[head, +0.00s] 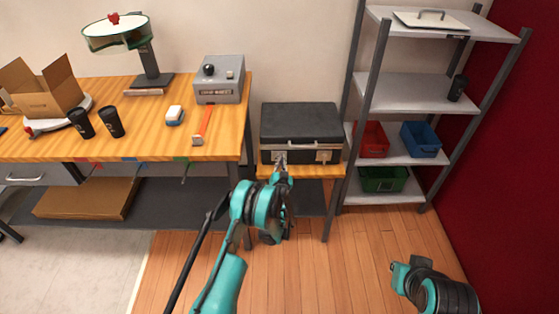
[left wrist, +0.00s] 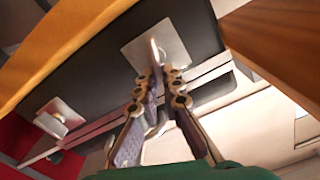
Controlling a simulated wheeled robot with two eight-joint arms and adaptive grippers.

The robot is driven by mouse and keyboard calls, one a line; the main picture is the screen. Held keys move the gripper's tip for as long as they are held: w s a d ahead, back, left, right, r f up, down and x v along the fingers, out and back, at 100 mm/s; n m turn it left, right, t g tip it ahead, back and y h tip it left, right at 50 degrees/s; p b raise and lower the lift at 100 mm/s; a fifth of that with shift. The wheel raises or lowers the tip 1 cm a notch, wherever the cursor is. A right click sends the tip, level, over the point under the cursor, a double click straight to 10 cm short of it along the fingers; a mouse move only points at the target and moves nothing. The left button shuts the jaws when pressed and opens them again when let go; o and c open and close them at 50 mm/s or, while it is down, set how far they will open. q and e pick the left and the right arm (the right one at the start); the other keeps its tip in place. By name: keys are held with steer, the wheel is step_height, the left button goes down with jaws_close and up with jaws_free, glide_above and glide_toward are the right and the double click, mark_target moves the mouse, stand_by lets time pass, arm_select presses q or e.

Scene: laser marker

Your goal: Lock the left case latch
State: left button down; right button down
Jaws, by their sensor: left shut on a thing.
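The black case (head: 300,124) stands with its lid down on a small wooden table. Its left latch (head: 274,156) is at the front, partly hidden by my left gripper (head: 281,167). In the left wrist view the left latch's metal plate (left wrist: 168,44) and upright tab show just beyond my left gripper (left wrist: 159,76). The fingers are closed around the tab. The right latch (head: 324,156) is free, and it also shows in the left wrist view (left wrist: 58,118). Part of my right arm shows at lower right, with no fingers visible.
A workbench (head: 226,137) with a grey control box (head: 219,80), black cups and an open carton stands left of the case. A grey shelf (head: 407,90) with red, blue and green bins stands at right. The floor in front is clear.

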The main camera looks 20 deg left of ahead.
arm_select(q)
steer(key=m, duration=0.3)
steer(key=shift+w+d+f+m, duration=0.1)
steer(key=shift+d+f+m, duration=0.05)
steer(key=shift+d+m, duration=0.15)
steer(key=m, duration=0.3)
steer(key=shift+d+f+m, duration=0.2)
steer(key=shift+f+m, duration=0.05)
steer(key=shift+m, duration=0.05)
steer(key=m, duration=0.3)
steer(key=f+m, duration=0.1)
steer(key=m, duration=0.2)
steer(key=shift+w+d+m, duration=0.1)
steer(key=shift+d+m, duration=0.05)
steer(key=shift+m, duration=0.15)
steer(key=c, duration=1.7)
jaws_free()
steer(key=shift+f, duration=0.1)
step_height(320, 180, up, 10)
